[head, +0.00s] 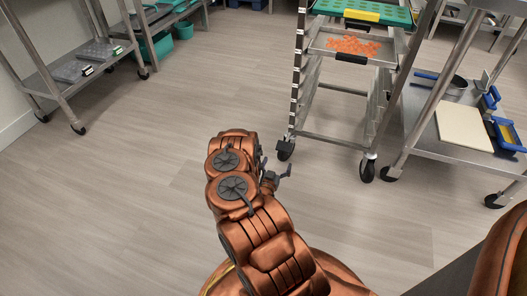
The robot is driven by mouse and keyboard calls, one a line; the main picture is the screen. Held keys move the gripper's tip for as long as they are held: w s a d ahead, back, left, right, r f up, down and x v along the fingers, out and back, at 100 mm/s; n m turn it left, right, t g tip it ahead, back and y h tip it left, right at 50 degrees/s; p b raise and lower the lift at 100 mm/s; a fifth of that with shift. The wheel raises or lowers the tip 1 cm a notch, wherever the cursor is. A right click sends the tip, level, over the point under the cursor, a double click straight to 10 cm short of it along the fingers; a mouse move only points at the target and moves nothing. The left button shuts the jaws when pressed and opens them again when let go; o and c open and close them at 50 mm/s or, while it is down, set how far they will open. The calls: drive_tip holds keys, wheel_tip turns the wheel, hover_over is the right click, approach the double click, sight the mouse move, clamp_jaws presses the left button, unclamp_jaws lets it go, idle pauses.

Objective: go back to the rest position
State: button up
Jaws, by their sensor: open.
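My gripper (276,174) shows in the head view just past the end of my folded copper-coloured arm, over the open floor. It is dark and partly hidden behind the arm's last joints. Its fingers stand apart, and I see nothing held in it. It is apart from the rack and the tables.
A wheeled rack (333,139) ahead holds a tray of orange gummies (316,46) under a green mould tray (397,15). A steel table (408,135) with a cream board (463,126) stands right. A shelf (50,88) stands far left. The floor (120,190) at left is clear.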

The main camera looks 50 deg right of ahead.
drive_tip(key=w+a+r+n+t+y+p, duration=0.1)
drive_tip(key=w+a+r+y+p, duration=0.45)
drive_tip(key=w+a+r, duration=0.35)
drive_tip(key=w+a+r+t+y+p, duration=0.1)
drive_tip(key=w+a+r+y+p, duration=0.3)
drive_tip(key=w+a+r+p, duration=0.55)
drive_tip(key=w+a+r+n+y+p, duration=0.2)
drive_tip(key=a+r+n+y+p, duration=0.1)
drive_tip(key=a+r, duration=0.7)
drive_tip(key=w+a+r+n+y+p, duration=0.2)
drive_tip(key=a+r+y+p, duration=0.15)
drive_tip(key=a+r, duration=0.55)
drive_tip(key=s+a+r+n+g+y+p, duration=0.25)
drive_tip(key=s+a+r+p, duration=0.35)
drive_tip(key=r, duration=0.5)
drive_tip(key=s+a+r+n+g+y+p, duration=0.1)
drive_tip(key=s+a+r+n+g+p, duration=0.2)
drive_tip(key=s+r, duration=0.75)
drive_tip(key=s+r+n+g+h+p, duration=0.1)
drive_tip(key=s+r+p, duration=0.4)
drive_tip(key=s+r, duration=0.5)
drive_tip(key=s+r+n+g+h+p, duration=0.1)
drive_tip(key=s+r+g+p, duration=0.2)
drive_tip(key=s+r+p, duration=0.3)
drive_tip(key=s+r, duration=0.5)
drive_tip(key=s, duration=0.7)
drive_tip(key=shift+d+r, duration=0.15)
drive_tip(key=shift+d, duration=0.25)
